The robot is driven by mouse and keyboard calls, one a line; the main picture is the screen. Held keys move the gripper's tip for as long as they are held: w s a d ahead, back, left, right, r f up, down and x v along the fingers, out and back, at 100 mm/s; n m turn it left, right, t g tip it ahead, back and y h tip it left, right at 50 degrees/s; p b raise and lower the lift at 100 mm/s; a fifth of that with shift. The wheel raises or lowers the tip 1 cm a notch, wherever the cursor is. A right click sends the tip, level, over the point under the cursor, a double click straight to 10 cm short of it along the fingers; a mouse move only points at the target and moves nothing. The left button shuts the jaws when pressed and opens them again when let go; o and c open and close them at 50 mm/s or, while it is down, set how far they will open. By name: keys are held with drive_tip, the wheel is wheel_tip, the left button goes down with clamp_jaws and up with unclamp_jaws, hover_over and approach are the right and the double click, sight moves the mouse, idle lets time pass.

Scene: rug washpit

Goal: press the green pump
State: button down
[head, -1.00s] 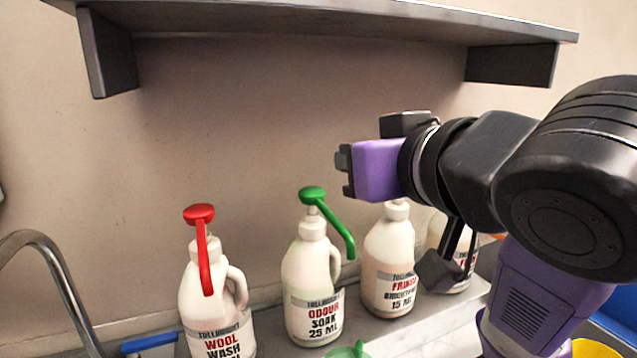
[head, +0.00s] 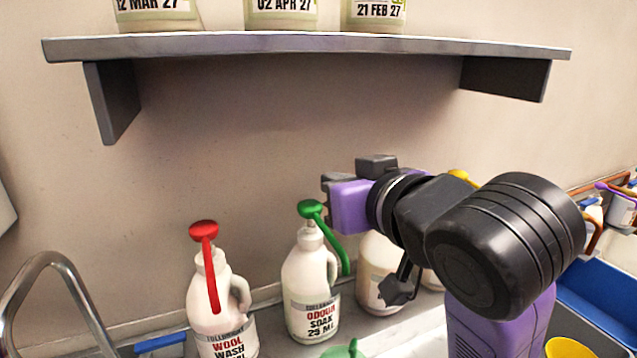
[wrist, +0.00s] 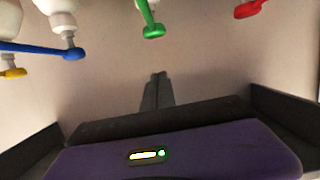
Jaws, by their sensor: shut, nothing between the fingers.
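The green pump (head: 311,209) is a round green head with a long slanting green spout, on top of the white "Odour Soak 25 ml" bottle (head: 303,275). In the upside-down wrist view the green pump (wrist: 152,30) is at top centre, in line with my fingers but apart from them. My gripper (head: 328,198) is purple with dark fingers and is just right of the green pump head in the head view. In the wrist view the fingertips (wrist: 158,76) are together and empty. I cannot tell the exact gap between fingertips and pump head.
A red pump (head: 204,232) on the Wool Wash bottle stands to the left. Blue (wrist: 73,53) and yellow (wrist: 14,73) pumps are on bottles on the other side. A grey shelf (head: 300,48) with several labelled containers hangs above. A curved metal tap (head: 50,265) is at left.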

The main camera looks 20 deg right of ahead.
drive_tip(key=p, duration=0.1)
hover_over(318, 214)
drive_tip(key=shift+w+f, duration=0.1)
drive_tip(key=shift+f, duration=0.8)
wheel_tip(318, 214, down, 2)
drive_tip(key=shift+f, duration=1)
drive_tip(key=shift+f+b, duration=0.7)
drive_tip(key=shift+f, duration=0.95)
